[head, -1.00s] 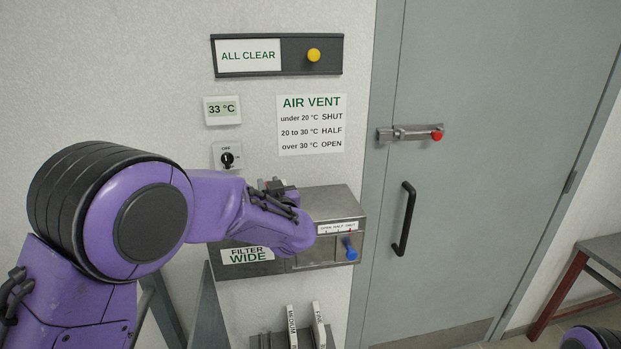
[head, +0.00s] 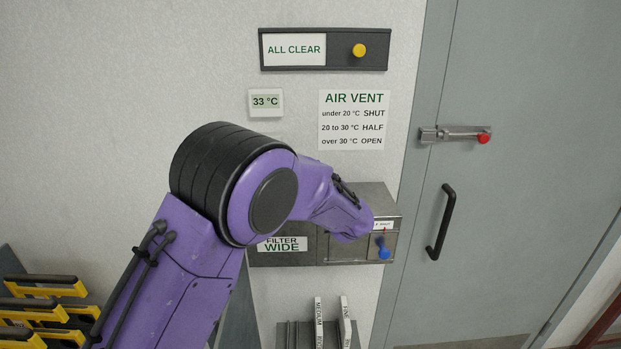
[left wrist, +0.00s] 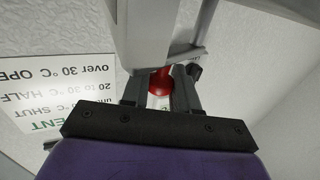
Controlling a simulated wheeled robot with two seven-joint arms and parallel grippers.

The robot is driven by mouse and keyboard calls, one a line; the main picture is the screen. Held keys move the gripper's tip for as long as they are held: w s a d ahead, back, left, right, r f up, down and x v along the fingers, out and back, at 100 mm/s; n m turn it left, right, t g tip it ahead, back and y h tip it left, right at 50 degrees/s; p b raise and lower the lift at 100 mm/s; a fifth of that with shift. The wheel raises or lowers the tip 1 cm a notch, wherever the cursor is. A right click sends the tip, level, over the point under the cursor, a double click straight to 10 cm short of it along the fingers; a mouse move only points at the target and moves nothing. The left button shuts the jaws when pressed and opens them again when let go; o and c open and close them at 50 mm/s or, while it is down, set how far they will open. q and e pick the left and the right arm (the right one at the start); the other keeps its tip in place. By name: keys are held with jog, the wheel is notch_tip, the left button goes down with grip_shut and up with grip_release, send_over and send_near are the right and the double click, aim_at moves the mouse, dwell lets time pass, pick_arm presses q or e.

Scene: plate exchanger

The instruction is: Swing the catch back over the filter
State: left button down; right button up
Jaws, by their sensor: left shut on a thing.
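A metal vent box (head: 385,200) hangs on the wall, with the sign FILTER WIDE (head: 282,244) on its front. My left arm covers much of the box, and my left gripper is hidden behind it in the head view. In the left wrist view my left gripper (left wrist: 158,90) is shut on a red knob (left wrist: 160,78), which appears to belong to the catch. The filter and the rest of the catch cannot be made out clearly. My right gripper is out of view.
A blue knob (head: 383,252) sits on the box's right front. Spare filters marked MEDIUM (head: 319,320) and FINE (head: 345,318) stand below. A grey door (head: 520,180) is at right. Yellow-and-black items (head: 40,305) are at lower left.

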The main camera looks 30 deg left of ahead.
pick_arm(q)
jog(key=c, duration=0.9)
grip_release()
jog(key=shift+a+f, duration=0.1)
jog(key=shift+a, duration=0.1)
jog(key=shift+s+d, duration=0.1)
jog(key=shift+d, duration=0.1)
jog(key=b+v, duration=0.4)
jog(key=v, duration=0.6)
